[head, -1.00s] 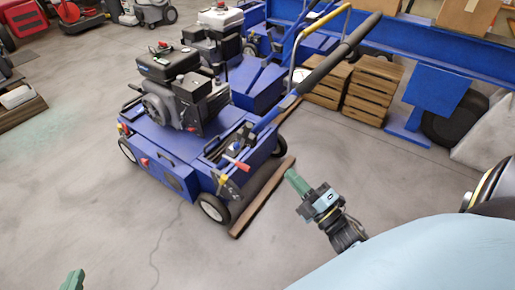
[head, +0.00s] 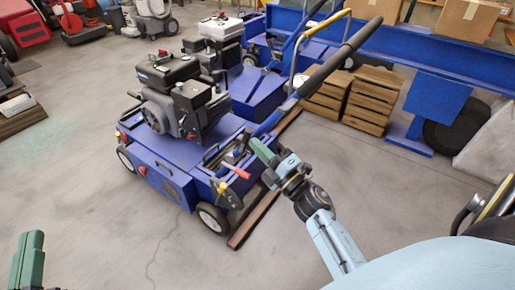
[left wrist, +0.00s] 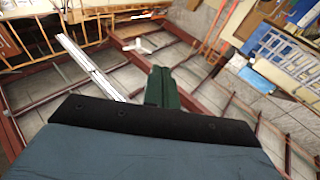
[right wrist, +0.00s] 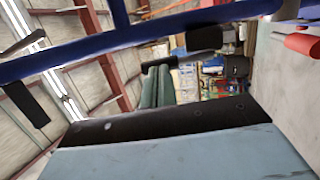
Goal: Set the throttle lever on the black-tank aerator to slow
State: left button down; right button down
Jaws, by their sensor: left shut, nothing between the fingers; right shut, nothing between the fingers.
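The black-tank aerator (head: 165,165) is a blue machine with a black engine and tank (head: 168,70), standing left of centre in the head view. Near its handle base are a red-gripped lever (head: 236,170) and a yellow-tipped part (head: 222,187); I cannot tell which lever is the throttle. My right gripper (head: 263,151) is shut and empty, just right of the red grip, seemingly apart from it. In the right wrist view its green fingers (right wrist: 157,87) are together, below a blue bar, with a red grip (right wrist: 303,44) at the right edge. My left gripper (head: 28,260) is shut and empty at the lower left.
A second blue aerator with a white tank (head: 221,28) stands behind. Wooden crates (head: 370,98) and a blue rail (head: 430,50) lie beyond the handle (head: 340,55). A wooden beam (head: 253,220) lies by the near wheel. The floor in front is clear.

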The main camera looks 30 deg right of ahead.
pick_arm(q)
jog(key=shift+r, duration=0.3)
pick_arm(e)
jog(key=shift+w+r, duration=0.1)
jog(key=shift+w, duration=0.2)
pick_arm(q)
jog(key=shift+f, duration=0.1)
pick_arm(e)
jog(key=shift+a, duration=0.1)
